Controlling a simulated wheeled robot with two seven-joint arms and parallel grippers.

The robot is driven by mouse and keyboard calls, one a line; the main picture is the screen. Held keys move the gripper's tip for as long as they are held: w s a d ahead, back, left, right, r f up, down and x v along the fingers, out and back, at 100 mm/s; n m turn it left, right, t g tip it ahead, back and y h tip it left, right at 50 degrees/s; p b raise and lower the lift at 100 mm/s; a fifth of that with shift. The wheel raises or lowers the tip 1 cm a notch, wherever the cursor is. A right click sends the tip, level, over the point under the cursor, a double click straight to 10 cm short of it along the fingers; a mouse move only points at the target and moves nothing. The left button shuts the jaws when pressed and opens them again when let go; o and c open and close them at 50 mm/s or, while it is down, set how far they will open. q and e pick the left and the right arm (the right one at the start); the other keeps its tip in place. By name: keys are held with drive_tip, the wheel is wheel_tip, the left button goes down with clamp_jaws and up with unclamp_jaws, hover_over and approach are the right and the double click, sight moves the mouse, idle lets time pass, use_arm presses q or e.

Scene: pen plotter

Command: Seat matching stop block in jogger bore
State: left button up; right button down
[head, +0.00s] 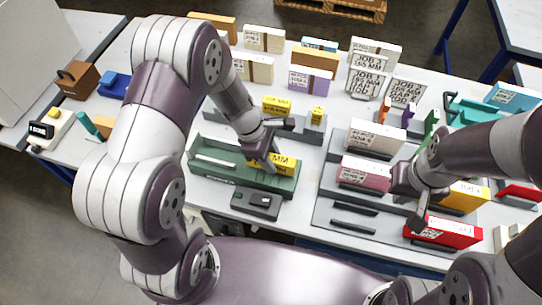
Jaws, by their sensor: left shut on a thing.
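My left gripper (268,160) is shut on a yellow stop block (284,165) with black lettering ending in "MM". The block is low in or just above the green jogger tray (212,180); its underside and the bore are hidden, so I cannot tell whether it is seated. Two more yellow blocks, a wider one (276,106) and a small one (317,116), stand on a dark grey rack (300,127) behind the jogger. My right gripper (414,217) is over the grey board at right, between a pink block and a red block; its finger gap is unclear.
A grey board (325,213) carries a pink labelled block (365,172), a white block (375,138), a red block (443,232) and a yellow one (464,197). Job cards (366,78) and several boxes line the back. A small dark device (256,203) sits before the jogger.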

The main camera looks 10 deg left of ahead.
use_arm(q)
drive_tip(key=shift+f+b, duration=0.35)
drive_tip(key=shift+f, duration=0.25)
drive_tip(key=o, duration=1.2)
drive_tip(key=shift+r, duration=0.2)
drive_tip(key=p+v, duration=0.1)
drive_tip(key=v, duration=1.1)
drive_tip(key=shift+a+r, duration=0.1)
drive_tip(key=shift+r, duration=0.15)
